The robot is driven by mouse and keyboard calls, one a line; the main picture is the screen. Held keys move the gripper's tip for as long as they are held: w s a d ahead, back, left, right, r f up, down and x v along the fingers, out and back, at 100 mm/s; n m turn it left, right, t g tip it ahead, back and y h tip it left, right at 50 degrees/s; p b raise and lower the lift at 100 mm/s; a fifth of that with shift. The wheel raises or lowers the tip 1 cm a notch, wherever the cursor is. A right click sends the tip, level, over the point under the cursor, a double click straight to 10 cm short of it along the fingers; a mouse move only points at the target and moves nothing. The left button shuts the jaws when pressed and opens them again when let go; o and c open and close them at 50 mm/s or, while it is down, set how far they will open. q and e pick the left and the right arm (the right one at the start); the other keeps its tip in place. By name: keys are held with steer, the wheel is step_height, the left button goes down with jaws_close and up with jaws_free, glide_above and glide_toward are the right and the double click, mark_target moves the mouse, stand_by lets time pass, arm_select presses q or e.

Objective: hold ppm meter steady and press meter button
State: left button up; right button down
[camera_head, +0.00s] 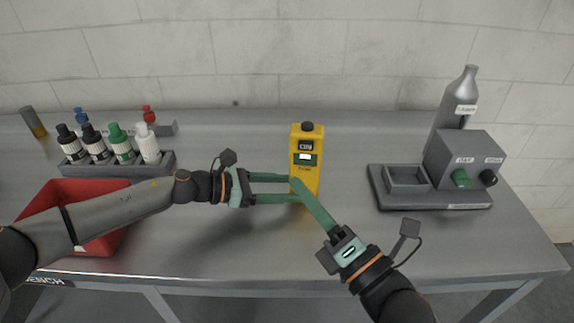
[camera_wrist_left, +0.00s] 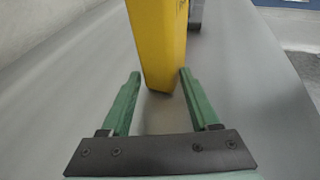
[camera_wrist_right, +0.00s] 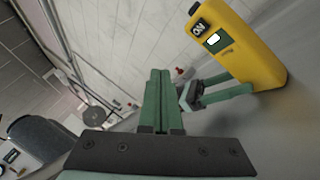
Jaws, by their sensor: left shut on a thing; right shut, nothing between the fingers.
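The yellow ppm meter (camera_head: 313,140) stands upright on the grey bench near its middle. Its front has a dark "ON" label, a small lit screen and a black knob on top. My left gripper (camera_head: 293,188) is shut around the meter's lower body from the left; the left wrist view shows the meter (camera_wrist_left: 160,45) between the fingers (camera_wrist_left: 160,85). My right gripper (camera_head: 297,184) is shut and empty, its tips in front of the meter's face below the screen. In the right wrist view the closed fingers (camera_wrist_right: 159,80) are left of the meter (camera_wrist_right: 250,55).
A red bin (camera_head: 100,245) is at the left under my left arm. A grey rack (camera_head: 165,165) holds several bottles behind it. A grey machine (camera_head: 465,160) with a tray and a metal bottle (camera_head: 455,105) stands at the right. The bench between meter and machine is clear.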

glide_toward(294, 139)
steer(key=shift+s+a+x, duration=0.15)
steer(key=shift+x, duration=0.95)
steer(key=shift+s+a+x, duration=0.1)
steer(key=shift+a+x, duration=0.05)
steer(key=shift+x, duration=0.95)
steer(key=shift+w+r, duration=0.1)
steer(key=shift+w+d, duration=0.1)
steer(key=shift+w, duration=0.25)
stand_by(0.5)
steer(key=shift+s, duration=0.45)
steer(key=s+a, duration=0.1)
steer(key=s, duration=0.5)
stand_by(0.5)
